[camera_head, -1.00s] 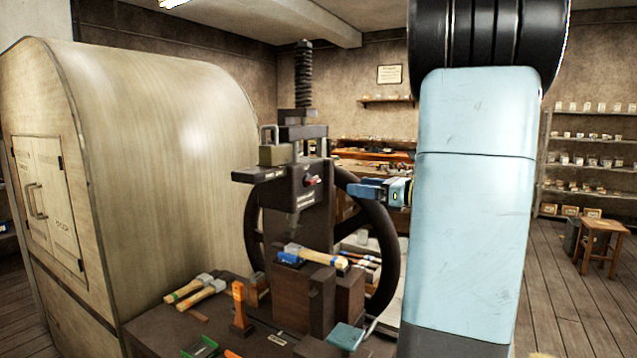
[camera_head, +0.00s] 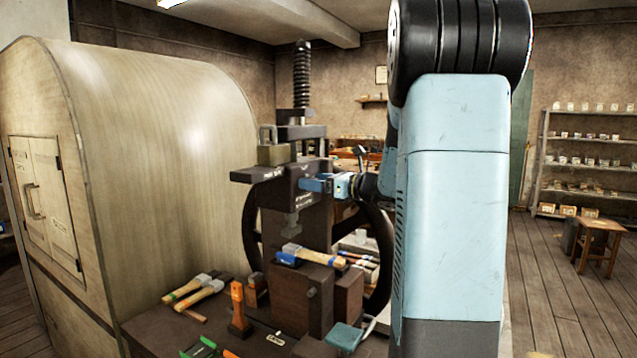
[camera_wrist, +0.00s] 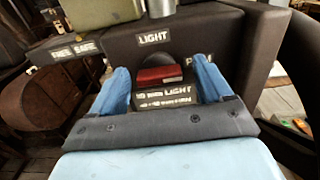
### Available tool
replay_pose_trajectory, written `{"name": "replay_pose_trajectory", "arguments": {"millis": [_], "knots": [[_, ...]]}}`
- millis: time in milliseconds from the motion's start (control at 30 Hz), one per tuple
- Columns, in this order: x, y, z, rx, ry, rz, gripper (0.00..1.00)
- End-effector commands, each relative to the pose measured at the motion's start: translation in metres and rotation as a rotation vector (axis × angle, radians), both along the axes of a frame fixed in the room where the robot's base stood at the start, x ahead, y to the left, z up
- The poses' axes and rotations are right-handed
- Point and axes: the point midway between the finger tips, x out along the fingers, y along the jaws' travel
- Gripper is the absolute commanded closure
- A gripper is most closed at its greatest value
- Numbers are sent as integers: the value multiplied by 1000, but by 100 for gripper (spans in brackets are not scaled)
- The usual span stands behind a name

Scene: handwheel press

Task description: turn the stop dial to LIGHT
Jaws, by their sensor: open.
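The stop dial (camera_wrist: 160,76) shows in the wrist view as a dark round knob with a red bar across it. The bar lies nearly level, its right end a little higher. A LIGHT label (camera_wrist: 153,38) is above the dial, and a partly hidden label starting with P (camera_wrist: 198,58) is to its right. A plate (camera_wrist: 166,97) below also reads LIGHT in part. My gripper (camera_wrist: 161,80) is open, with one blue finger on each side of the dial; I cannot tell whether they touch it. In the head view my gripper (camera_head: 316,185) is at the press head and hides the dial.
The dark press (camera_head: 272,177) carries an olive block (camera_head: 274,154) on its head. Below, a hammer (camera_head: 310,256) lies on the press bed. The large handwheel (camera_head: 382,250) is behind, partly hidden by my arm. More hammers (camera_head: 197,290) lie on the bench at left.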

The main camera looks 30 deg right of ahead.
Motion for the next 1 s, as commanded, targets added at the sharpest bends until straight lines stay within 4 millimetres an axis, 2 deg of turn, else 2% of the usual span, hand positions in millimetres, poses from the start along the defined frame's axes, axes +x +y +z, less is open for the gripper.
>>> {"name": "replay_pose_trajectory", "arguments": {"millis": [267, 833, 1000], "knots": [[1, 0, 0, 0, 0, 0, 21], [1, -1, 0, 0, 0, -2, 75], [0, -4, 0, -4, -3, -6, 77]]}}
